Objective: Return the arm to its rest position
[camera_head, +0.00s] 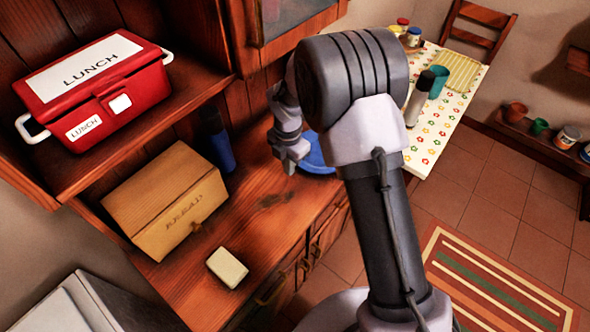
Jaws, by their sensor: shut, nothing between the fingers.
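My arm rises from the bottom of the view, with its dark upper arm and ribbed elbow in the middle. The forearm is mostly hidden behind the elbow. My gripper (291,160) is at the far end of the wrist, left of the elbow, over the wooden counter (270,215). It is small in the view, shut and holds nothing. A blue plate (318,160) lies just right of it, partly hidden by my arm. I cannot tell the exact height of the gripper above the counter.
A red lunch box (95,90) stands on the upper left shelf. A bread box (165,200), a dark blue bottle (217,145) and a pale yellow block (228,268) are on the counter. Behind my arm, a table (440,135) holds a bottle, cup and jars.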

